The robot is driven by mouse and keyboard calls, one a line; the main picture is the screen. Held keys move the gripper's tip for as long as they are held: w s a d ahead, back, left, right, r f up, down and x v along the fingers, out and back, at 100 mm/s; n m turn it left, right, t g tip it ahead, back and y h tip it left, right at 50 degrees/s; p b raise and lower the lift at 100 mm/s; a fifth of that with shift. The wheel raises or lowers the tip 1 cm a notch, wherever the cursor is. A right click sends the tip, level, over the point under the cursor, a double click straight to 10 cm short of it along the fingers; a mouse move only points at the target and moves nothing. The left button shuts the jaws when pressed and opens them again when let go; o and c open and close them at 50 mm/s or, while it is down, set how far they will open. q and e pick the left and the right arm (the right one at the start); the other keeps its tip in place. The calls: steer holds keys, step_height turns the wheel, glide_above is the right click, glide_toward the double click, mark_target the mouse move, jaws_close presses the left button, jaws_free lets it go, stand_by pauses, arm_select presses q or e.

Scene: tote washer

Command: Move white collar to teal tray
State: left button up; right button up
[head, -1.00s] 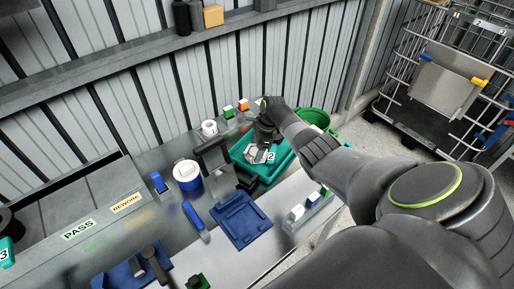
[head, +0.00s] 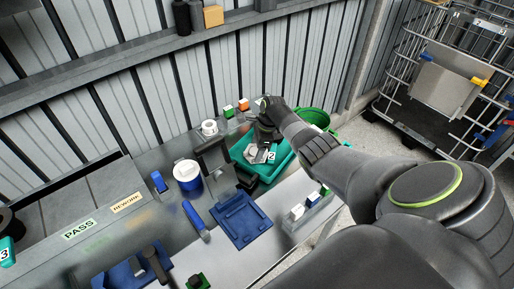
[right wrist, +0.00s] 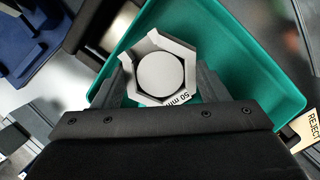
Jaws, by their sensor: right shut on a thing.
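The white collar (right wrist: 181,50) is a six-sided ring marked "50 mm" in the right wrist view. A pale round face shows in its middle. My right gripper (right wrist: 163,82) is shut on it, one dark finger on each side. The teal tray (right wrist: 240,45) lies under and around the collar in that view. In the head view my right gripper (head: 260,146) is low over the teal tray (head: 282,162), which bears a "2" label. Whether the collar touches the tray floor I cannot tell. My left gripper is not in view.
A dark upright fixture (head: 213,158) stands just left of the tray. A blue plate (head: 240,218), a blue-and-white tub (head: 187,176) and a white roll (head: 209,127) are nearby. A green round bin (head: 315,116) is behind right.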

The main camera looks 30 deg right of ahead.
steer(key=shift+f+b, duration=0.3)
steer(key=shift+f, duration=0.05)
steer(key=shift+r, duration=0.1)
steer(key=shift+r+p, duration=0.2)
steer(key=shift+p, duration=0.1)
stand_by(0.5)
steer(key=shift+f+b, duration=0.35)
steer(key=shift+f, duration=0.05)
steer(key=shift+r, duration=0.3)
steer(key=shift+r+p, duration=0.1)
steer(key=shift+p, duration=0.3)
